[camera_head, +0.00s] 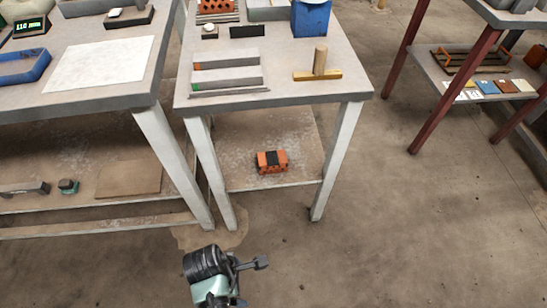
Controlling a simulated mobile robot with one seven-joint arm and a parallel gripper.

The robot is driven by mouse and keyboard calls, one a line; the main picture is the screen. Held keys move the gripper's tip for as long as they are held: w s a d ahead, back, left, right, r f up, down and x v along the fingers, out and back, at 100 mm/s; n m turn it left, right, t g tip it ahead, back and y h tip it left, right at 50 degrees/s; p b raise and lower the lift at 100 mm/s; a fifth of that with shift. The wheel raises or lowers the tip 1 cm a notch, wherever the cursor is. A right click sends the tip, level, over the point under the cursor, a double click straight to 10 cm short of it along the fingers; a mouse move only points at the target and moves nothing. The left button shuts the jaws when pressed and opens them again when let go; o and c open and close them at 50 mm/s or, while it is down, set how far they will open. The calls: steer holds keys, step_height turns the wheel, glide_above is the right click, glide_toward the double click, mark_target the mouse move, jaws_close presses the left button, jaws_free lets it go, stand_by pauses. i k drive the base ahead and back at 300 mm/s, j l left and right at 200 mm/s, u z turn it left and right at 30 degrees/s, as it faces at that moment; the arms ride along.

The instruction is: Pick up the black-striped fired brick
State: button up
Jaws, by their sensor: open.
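The black-striped fired brick (272,161) is orange with a dark band across its middle. It lies on the lower shelf (245,140) of the middle table, near the shelf's front edge and between the front legs. My gripper (252,280) is at the bottom centre of the view, in front of the table and a little left of the brick. It is open and apart from the brick, with floor showing around it. Its lower part is cut off by the frame edge.
The middle table's top (280,93) overhangs the shelf, and its pale front legs (338,160) stand either side of the brick. Another table stands at left, and a red-legged rack (455,95) at right. The floor in front is clear.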

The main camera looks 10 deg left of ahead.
mark_target(269, 162)
steer(key=i, duration=1.4)
